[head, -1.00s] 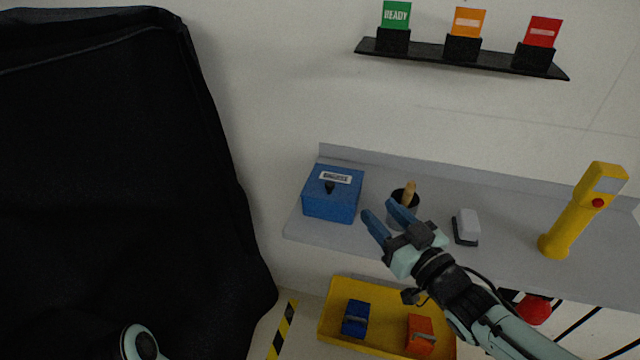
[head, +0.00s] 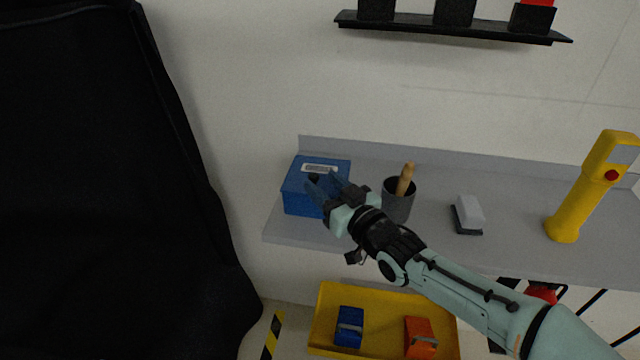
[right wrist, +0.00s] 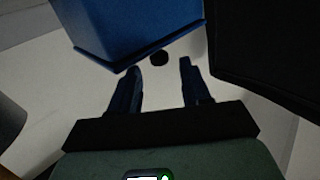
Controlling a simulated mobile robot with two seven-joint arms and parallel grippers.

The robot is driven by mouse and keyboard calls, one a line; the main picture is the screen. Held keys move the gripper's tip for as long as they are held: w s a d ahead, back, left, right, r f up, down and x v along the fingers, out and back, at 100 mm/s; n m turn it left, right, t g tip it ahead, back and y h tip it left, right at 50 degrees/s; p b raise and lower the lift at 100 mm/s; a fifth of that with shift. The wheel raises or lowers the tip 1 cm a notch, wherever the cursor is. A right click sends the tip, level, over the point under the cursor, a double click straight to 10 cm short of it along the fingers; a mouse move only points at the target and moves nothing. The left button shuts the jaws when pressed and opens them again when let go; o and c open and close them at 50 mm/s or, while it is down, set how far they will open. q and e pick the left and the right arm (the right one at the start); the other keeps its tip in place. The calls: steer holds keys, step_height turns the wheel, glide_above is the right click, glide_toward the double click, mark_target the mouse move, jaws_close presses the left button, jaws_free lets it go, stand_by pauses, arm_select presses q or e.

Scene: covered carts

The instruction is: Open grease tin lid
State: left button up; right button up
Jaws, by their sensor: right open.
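The grease tin is a blue box (head: 300,200) with a blue lid, a white label and a small dark knob (head: 314,177) at the lid's front. It stands at the left end of the grey shelf, and the lid looks shut. My right gripper (head: 325,182) is open and empty at the tin's front right, its fingers partly covering the front. In the right wrist view, the tin (right wrist: 140,25) fills the top, and the round dark knob (right wrist: 159,58) lies just ahead of the gap between the fingertips (right wrist: 160,72). Contact is not visible. My left gripper is not in view.
On the grey shelf (head: 500,250), a dark cup (head: 397,205) with a wooden-handled tool, a grey-white block (head: 468,213) and a yellow handset (head: 585,195) stand to the right. A yellow tray (head: 385,345) with blue and orange items lies below. A black cover (head: 90,200) fills the left.

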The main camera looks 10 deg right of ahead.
steer(key=shift+x, duration=1.05)
